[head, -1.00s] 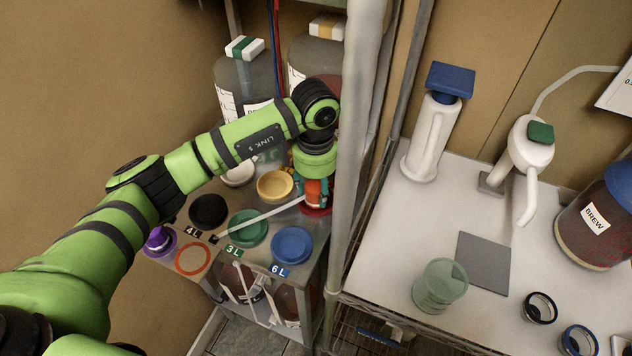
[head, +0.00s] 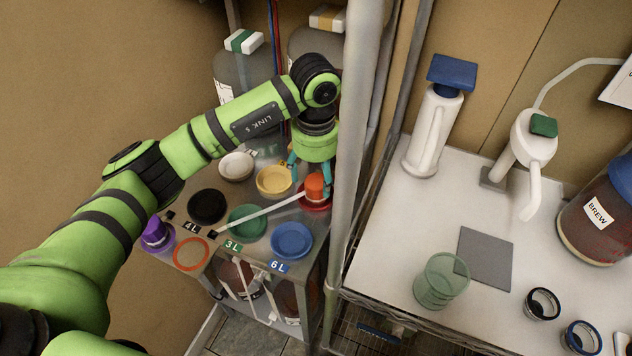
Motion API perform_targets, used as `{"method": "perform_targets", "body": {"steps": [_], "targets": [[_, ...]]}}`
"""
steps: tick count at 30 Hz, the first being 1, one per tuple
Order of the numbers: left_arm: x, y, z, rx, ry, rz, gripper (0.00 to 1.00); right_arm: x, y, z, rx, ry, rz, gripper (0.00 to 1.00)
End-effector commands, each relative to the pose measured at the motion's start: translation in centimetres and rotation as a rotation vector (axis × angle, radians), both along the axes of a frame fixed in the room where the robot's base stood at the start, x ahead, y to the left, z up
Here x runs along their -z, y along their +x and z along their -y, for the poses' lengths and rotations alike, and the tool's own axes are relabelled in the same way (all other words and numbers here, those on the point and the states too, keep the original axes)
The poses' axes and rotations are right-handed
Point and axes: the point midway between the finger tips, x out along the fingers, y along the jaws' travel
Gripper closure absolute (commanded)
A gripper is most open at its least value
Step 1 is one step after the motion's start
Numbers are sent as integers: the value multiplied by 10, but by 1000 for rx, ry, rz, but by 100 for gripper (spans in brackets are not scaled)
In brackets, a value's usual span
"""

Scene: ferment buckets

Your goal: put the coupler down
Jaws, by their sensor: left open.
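The orange-red coupler (head: 315,187) stands on a red dish (head: 318,206) at the right end of the low metal shelf, beside the white post. A thin white rod or tube (head: 262,213) runs from beside it down to the left. My left gripper (head: 311,174) comes down from above with its teal fingers spread, one on each side of the coupler's top. The fingers are open and sit slightly higher than the coupler's body. Whether a finger still touches it I cannot tell. My right gripper is not in view.
Yellow (head: 273,180), white (head: 237,166), black (head: 207,207), green (head: 247,222) and blue (head: 292,240) dishes crowd the shelf. A purple coupler (head: 156,234) stands at its left end. The white post (head: 352,150) is close on the gripper's right. Large bottles stand behind.

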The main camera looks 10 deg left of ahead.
Motion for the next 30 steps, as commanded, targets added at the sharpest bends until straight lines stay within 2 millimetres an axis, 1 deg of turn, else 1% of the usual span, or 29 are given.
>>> {"method": "perform_targets", "body": {"steps": [1,6,9,12,18,30], "targets": [[-9,2,0,1,-1,7,30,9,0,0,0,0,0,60],[-48,1,0,2,0,6,30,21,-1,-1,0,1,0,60],[-67,1,0,1,-1,6,30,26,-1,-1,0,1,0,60],[-81,1,-1,0,2,4,30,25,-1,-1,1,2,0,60],[-91,0,0,0,0,0,30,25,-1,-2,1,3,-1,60],[-91,0,0,0,0,0,30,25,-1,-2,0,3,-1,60]]}}
